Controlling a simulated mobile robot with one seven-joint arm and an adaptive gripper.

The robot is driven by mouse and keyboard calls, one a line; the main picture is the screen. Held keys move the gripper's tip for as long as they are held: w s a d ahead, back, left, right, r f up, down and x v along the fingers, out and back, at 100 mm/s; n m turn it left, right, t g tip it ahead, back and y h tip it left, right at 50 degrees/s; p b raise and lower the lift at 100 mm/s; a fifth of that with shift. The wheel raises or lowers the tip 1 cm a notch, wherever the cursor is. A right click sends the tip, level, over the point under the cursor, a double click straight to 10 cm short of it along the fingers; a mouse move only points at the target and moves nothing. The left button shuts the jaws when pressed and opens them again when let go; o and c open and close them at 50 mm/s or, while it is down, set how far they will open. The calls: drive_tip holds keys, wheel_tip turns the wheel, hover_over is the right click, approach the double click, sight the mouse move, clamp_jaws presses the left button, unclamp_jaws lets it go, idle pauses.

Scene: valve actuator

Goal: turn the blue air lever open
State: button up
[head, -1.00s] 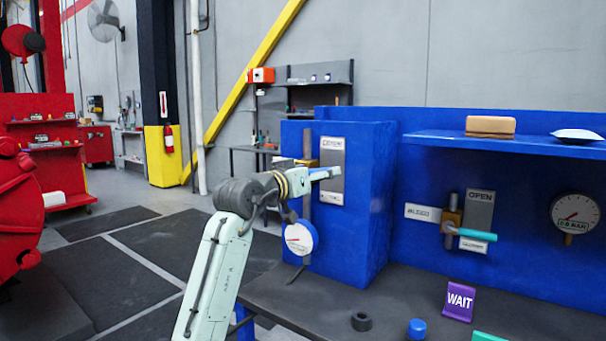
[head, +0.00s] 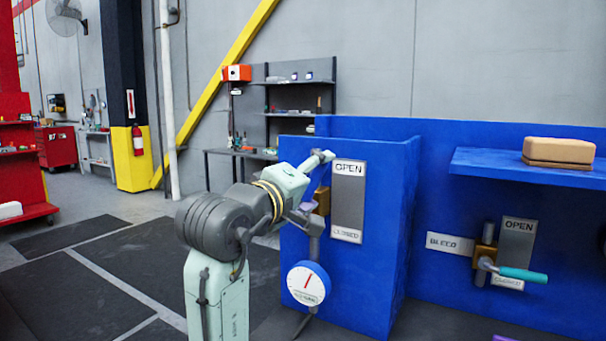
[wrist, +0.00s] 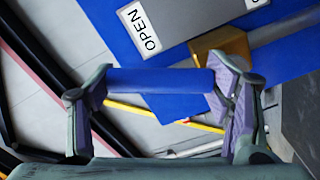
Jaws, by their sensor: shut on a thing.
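In the wrist view, the blue lever (wrist: 160,82) lies crosswise between the two fingers of my gripper (wrist: 160,88), which is shut on it. The brass valve body (wrist: 222,45) is just beyond the right finger. In the head view, my gripper (head: 318,161) is at the upper left of the OPEN/CLOSED plate (head: 348,205), about level with the OPEN label. The brass valve body (head: 321,200) shows beside the plate on a vertical pipe. My arm hides the lever in the head view. The white round gauge (head: 308,284) below has its red needle near upright.
The blue cabinet (head: 372,240) stands directly behind the valve. To the right is a BLEED valve with a teal lever (head: 523,275) beside its CLOSED label. A blue shelf (head: 490,168) carries a tan box (head: 558,151). Open floor lies to the left.

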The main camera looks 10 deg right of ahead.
drive_tip(key=n+p, duration=0.1)
drive_tip(key=w+r+n, duration=0.1)
drive_tip(key=shift+a+n+p, duration=0.3)
drive_tip(key=shift+a+p, duration=0.1)
drive_tip(key=shift+w+a+f+n+p, duration=0.15)
drive_tip(key=shift+a+n+p, duration=0.1)
drive_tip(key=shift+n+p, duration=0.25)
drive_tip(key=shift+w+a+r+n+p, duration=0.15)
drive_tip(key=shift+a+n+p, duration=0.15)
drive_tip(key=shift+n, duration=0.4)
drive_tip(key=shift+f, duration=0.1)
drive_tip(key=o, duration=1.5)
drive_tip(key=shift+d, duration=0.1)
drive_tip(key=shift+o, duration=1.1)
drive_tip(key=shift+w+a, duration=0.1)
drive_tip(key=shift+a, duration=0.1)
drive_tip(key=v, duration=1.2)
